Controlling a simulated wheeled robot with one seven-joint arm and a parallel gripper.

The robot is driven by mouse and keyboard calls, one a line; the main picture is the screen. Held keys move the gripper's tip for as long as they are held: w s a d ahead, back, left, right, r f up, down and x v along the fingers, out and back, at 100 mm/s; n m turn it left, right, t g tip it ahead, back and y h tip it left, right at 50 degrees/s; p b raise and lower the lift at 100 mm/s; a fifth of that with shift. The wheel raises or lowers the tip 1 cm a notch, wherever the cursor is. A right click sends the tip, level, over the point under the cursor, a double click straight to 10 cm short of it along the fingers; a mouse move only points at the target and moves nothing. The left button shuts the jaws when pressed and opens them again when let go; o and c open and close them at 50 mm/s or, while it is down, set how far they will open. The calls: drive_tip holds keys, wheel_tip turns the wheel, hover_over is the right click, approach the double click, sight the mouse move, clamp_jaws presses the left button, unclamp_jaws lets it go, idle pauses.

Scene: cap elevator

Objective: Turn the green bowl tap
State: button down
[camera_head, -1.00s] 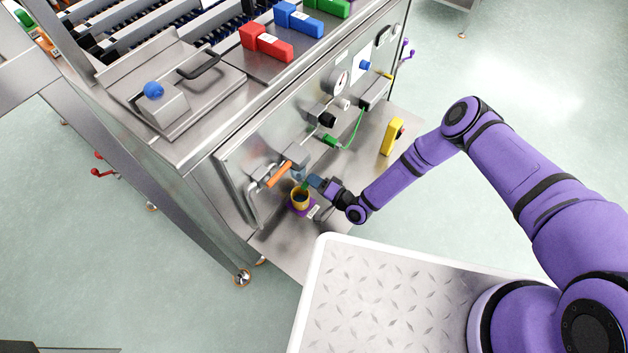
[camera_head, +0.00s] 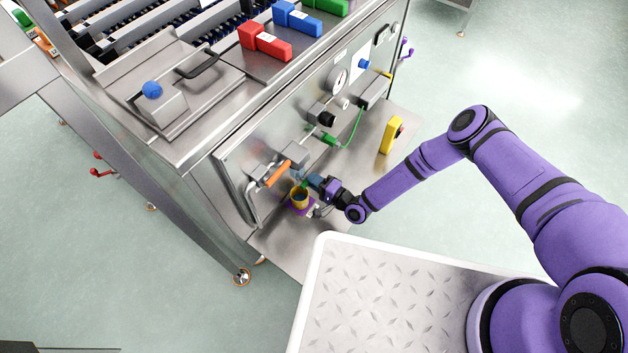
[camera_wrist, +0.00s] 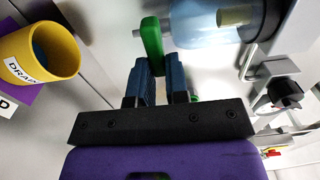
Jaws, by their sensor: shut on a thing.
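The green bowl tap (camera_wrist: 151,40) shows in the wrist view as a green lever beside a translucent blue bowl (camera_wrist: 200,25). My gripper (camera_wrist: 160,70) has its two blue fingers closed on the lower end of the green lever. In the head view, my gripper (camera_head: 314,182) is at the front panel of the machine, just above and right of the yellow cup. There the tap shows only as a small bit of green, mostly hidden by the fingers.
A yellow cup labelled DRAIN (camera_wrist: 60,47) stands on a purple base left of my gripper. An orange handle (camera_head: 278,174) is on the panel to the left. A black knob (camera_wrist: 284,92) is to the right. A yellow box (camera_head: 391,135) stands on the shelf.

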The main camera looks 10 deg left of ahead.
drive_tip(key=shift+f, duration=0.1)
drive_tip(key=c, duration=1.1)
unclamp_jaws()
drive_tip(key=shift+d, duration=0.1)
drive_tip(key=v, duration=1)
drive_tip(key=shift+s+d, duration=0.2)
drive_tip(key=shift+d, duration=0.05)
